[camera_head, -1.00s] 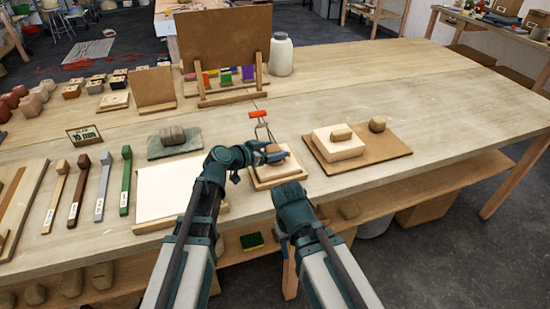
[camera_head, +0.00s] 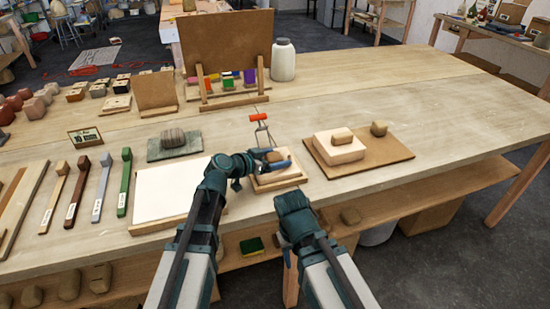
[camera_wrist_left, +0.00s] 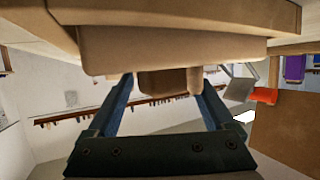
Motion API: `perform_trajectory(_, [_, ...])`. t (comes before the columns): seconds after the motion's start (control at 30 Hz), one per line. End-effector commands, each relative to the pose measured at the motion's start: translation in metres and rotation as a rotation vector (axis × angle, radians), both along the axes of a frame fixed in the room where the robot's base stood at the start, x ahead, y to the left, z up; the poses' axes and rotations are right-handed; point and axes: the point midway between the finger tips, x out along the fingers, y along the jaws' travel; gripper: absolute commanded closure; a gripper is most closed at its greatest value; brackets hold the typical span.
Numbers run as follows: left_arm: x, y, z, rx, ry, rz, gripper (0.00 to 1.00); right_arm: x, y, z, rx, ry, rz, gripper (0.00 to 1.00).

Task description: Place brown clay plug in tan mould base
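A brown clay plug (camera_head: 274,157) sits at the tan mould base (camera_head: 281,174), a stepped block on a wooden board near the table's front edge. My left gripper (camera_head: 282,161) is at the plug, low over the base. In the left wrist view the base (camera_wrist_left: 175,50) fills the top and the plug (camera_wrist_left: 168,82) shows between the two fingertips (camera_wrist_left: 165,84). The fingers are spread, with a slight gap at the left one; contact at the right one is unclear. How deep the plug sits is hidden. My right gripper (camera_head: 288,257) hangs below the front edge, mostly hidden behind its wrist.
A wire tool with an orange handle (camera_head: 259,117) stands just behind the base. To the right, a brown board (camera_head: 390,151) holds another pale block with a plug and a loose clay lump (camera_head: 379,128). A white panel (camera_head: 165,190) lies left. The table's far right is clear.

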Motion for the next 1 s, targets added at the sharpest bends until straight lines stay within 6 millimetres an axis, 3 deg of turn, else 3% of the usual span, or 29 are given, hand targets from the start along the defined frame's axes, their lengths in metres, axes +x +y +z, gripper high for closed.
perform_trajectory(0.2, [0.001, 0.003, 0.008, 0.012, 0.003, 0.002, 0.0, 0.0, 0.0, 0.01, 0.0, 0.0, 0.0, 0.5])
perform_trajectory(0.63, [-0.059, 0.06, 0.041, 0.009, 0.003, 0.005, 0.0, 0.0, 0.0, 0.043, 0.0, 0.0, -0.001, 0.5])
perform_trajectory(1.0, [-0.078, 0.08, 0.051, 0.007, 0.001, 0.002, 0.0, 0.0, 0.0, 0.052, 0.0, 0.0, 0.0, 0.5])
